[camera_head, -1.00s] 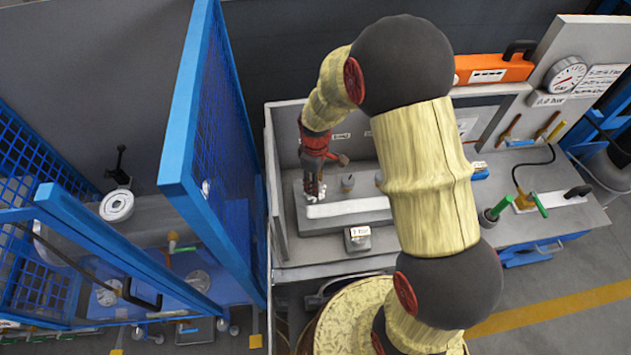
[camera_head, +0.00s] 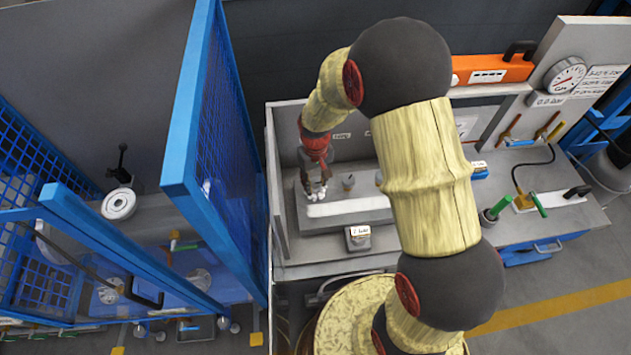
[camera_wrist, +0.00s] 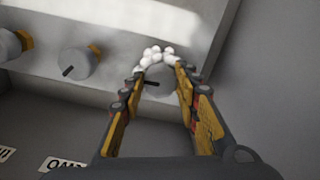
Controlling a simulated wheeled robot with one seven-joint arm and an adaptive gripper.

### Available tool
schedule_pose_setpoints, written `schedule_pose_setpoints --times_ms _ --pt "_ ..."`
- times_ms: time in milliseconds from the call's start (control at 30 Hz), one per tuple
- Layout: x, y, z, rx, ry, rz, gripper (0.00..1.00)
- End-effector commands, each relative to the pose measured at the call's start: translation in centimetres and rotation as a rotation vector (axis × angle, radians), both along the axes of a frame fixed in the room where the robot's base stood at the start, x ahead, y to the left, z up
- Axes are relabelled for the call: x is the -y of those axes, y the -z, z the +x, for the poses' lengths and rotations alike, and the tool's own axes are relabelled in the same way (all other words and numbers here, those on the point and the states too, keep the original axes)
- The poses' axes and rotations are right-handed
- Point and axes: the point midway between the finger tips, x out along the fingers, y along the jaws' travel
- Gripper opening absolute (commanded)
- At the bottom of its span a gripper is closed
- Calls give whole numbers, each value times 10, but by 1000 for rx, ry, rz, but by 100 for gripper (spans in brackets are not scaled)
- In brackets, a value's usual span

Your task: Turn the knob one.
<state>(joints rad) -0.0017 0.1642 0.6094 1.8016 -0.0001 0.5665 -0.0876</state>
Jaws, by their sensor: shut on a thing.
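My gripper (camera_wrist: 159,70) is shut on a round grey knob (camera_wrist: 157,87), the end one of a row on a grey block, taken as knob one. In the wrist view the fingers lie on both sides of it, and its dark pointer mark lies almost level. In the head view my gripper (camera_head: 317,192) is at the left end of the block (camera_head: 355,207), and its fingers hide the knob. A neighbouring knob (camera_wrist: 81,63) has its mark pointing down-left, and it also shows in the head view (camera_head: 348,182). No label for the gripped knob is visible.
Another knob (camera_wrist: 14,44) stands farther along the row. An upside-down label (camera_wrist: 65,164) reads "TWO". A small grey box with a display (camera_head: 358,238) stands in front of the block. A grey side wall (camera_head: 277,185) is close on the left, with a blue mesh fence beyond.

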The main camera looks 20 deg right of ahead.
Motion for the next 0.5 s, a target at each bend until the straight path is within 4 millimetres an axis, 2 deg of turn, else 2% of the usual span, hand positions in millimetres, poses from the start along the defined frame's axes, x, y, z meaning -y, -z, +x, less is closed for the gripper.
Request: schedule_pose_setpoints --times_ms 500 --pt "0 0 0 1 41 0 7"
